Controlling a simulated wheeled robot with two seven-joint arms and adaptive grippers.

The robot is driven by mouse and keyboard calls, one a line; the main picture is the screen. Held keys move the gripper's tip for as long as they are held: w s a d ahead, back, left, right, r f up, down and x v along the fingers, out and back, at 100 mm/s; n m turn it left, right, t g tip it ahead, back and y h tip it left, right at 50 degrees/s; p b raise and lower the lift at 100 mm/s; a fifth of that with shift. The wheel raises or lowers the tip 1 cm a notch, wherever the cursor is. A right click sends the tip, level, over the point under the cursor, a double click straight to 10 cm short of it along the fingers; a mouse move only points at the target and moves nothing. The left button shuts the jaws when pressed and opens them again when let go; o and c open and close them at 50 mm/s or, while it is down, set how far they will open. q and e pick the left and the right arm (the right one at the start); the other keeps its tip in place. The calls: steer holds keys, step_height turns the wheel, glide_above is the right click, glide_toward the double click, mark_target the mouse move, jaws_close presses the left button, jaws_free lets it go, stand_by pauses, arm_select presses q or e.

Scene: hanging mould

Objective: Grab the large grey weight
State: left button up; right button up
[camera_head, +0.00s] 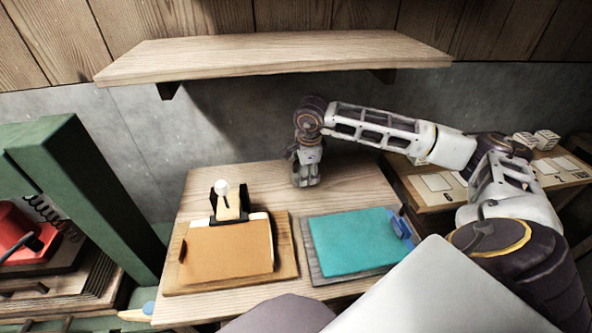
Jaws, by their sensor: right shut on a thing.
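My right gripper (306,180) points down at the back of the wooden table, in the middle of the head view. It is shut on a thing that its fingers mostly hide. The large grey weight is not plain to see as a separate object; the thing in the fingers blends with the pale grey gripper, and I take it to be the weight. It is low over or on the table top, and I cannot tell which. My left gripper is not in view.
An orange-brown board (228,250) with a black clamp (214,207) and a teal board (352,242) lie on the table (265,180) in front. A wooden shelf (270,55) hangs above. A green frame (75,180) stands left. A side table (430,195) is at right.

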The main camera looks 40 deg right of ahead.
steer(key=shift+s+d, duration=1.75)
steer(key=shift+s, duration=0.05)
